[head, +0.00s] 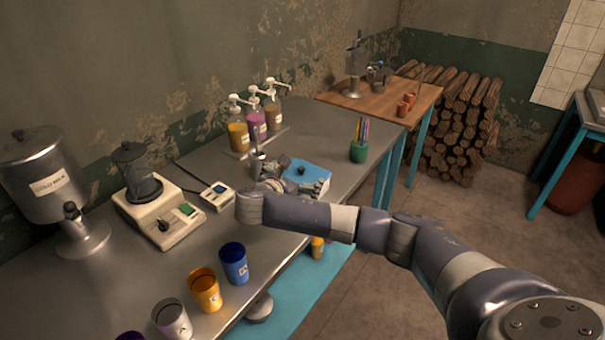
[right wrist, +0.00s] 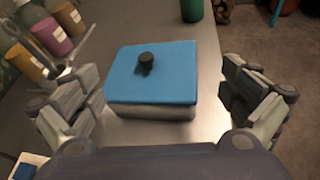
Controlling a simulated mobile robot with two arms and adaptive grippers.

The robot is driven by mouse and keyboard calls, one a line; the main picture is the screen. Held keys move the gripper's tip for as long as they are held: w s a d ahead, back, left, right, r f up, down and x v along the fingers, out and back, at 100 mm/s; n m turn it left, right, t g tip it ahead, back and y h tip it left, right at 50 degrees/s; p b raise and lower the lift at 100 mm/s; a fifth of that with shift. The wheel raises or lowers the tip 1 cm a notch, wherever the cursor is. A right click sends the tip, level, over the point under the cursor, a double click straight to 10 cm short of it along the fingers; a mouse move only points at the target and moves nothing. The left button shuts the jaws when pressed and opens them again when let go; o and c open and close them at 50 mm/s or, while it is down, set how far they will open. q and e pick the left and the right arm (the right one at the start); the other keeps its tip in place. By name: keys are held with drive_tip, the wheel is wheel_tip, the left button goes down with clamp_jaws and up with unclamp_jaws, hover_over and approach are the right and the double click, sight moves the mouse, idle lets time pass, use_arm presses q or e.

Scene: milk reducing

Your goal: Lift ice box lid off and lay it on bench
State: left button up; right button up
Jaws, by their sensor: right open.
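The ice box (right wrist: 150,111) is a pale box with a flat blue lid (right wrist: 182,74) on top. A dark round knob (right wrist: 146,59) stands on the lid. In the head view the blue lid (head: 311,177) shows on the metal bench (head: 326,117), partly hidden by my right gripper. My right gripper (head: 275,174) is open, and in the right wrist view its fingers (right wrist: 165,98) are spread on either side of the box, apart from it. The lid sits on the box. My left gripper is not in view.
A green cup with pens (head: 359,151) stands right of the box. Pump bottles (head: 257,121) stand behind it on a tray. A white scale (head: 217,197) and blender (head: 158,213) are to the left. Coloured cups (head: 234,264) line the front edge.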

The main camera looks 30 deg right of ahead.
sight(307, 180)
drive_tip(key=shift+w+d+f, duration=0.25)
drive_tip(key=shift+w+d, duration=0.1)
drive_tip(key=shift+d, duration=0.2)
drive_tip(key=p+x, duration=0.1)
drive_tip(key=x, duration=0.3)
drive_tip(key=shift+d+f, duration=0.15)
drive_tip(key=shift+w+d+f, duration=0.3)
drive_tip(key=shift+w+d, duration=0.05)
drive_tip(key=shift+d, duration=0.1)
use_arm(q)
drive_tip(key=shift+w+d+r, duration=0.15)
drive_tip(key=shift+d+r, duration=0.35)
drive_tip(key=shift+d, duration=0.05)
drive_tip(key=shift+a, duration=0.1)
use_arm(e)
drive_tip(key=shift+c, duration=0.2)
drive_tip(key=shift+s+r, duration=0.1)
drive_tip(key=c, duration=0.9)
drive_tip(key=shift+s+a+r, duration=0.1)
drive_tip(key=shift+s+r, duration=0.05)
drive_tip(key=shift+c, duration=1.3)
drive_tip(key=shift+s+r, duration=0.1)
drive_tip(key=shift+c, duration=0.4)
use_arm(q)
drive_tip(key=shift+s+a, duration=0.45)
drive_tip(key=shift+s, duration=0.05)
